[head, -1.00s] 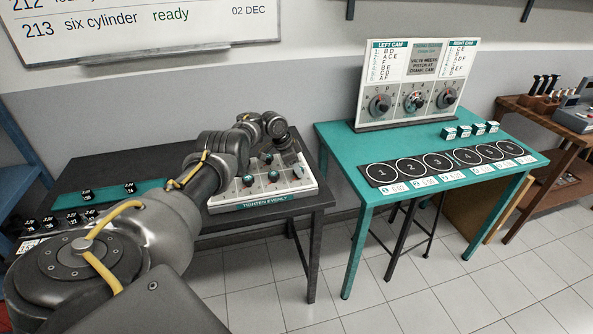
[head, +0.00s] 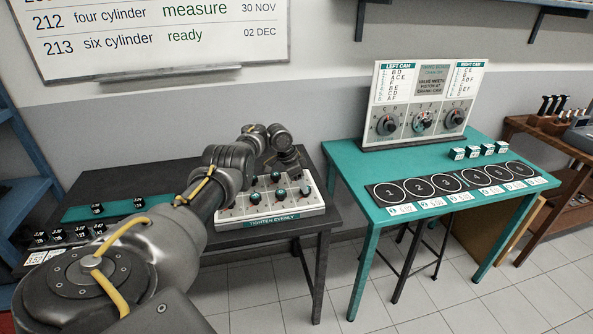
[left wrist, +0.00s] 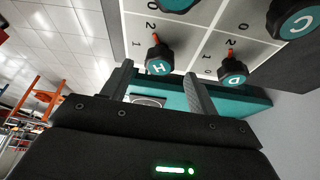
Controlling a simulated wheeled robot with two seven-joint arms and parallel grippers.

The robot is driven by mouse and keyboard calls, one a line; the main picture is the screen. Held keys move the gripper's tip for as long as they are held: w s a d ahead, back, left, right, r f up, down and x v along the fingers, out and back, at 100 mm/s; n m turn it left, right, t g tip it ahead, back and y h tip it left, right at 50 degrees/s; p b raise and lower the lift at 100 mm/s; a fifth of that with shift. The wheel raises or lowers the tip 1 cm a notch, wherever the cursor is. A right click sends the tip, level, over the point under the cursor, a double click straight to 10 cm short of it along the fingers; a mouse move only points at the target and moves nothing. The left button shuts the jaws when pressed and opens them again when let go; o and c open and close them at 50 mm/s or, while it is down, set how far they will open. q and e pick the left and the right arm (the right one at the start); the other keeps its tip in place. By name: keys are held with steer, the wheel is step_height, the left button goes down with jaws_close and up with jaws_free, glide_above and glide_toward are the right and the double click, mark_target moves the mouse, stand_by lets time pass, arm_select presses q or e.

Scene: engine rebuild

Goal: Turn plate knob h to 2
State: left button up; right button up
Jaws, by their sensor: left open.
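The plate (head: 262,216) is a pale board marked "TIGHTEN EVENLY" with teal-topped dark knobs, on the black table in the head view. Knob H (left wrist: 159,61) shows in the left wrist view, its red pointer directed roughly toward the printed 2. Knob D (left wrist: 233,72) is to its right and knob C (left wrist: 295,20) at the upper right. My left gripper (left wrist: 158,70) is open, its fingers on either side of knob H; contact cannot be told. In the head view my left gripper (head: 292,170) is over the plate's far right part, partly hidden by its wrist.
A teal table (head: 352,180) at right holds a cam panel (head: 420,105), white-and-teal boxes (head: 473,153) and a strip of numbered circles (head: 450,186). A floor gap separates the tables.

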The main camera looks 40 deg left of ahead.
arm_select(q)
steer(key=v, duration=0.8)
steer(key=shift+r, duration=0.2)
steer(key=shift+s, duration=0.15)
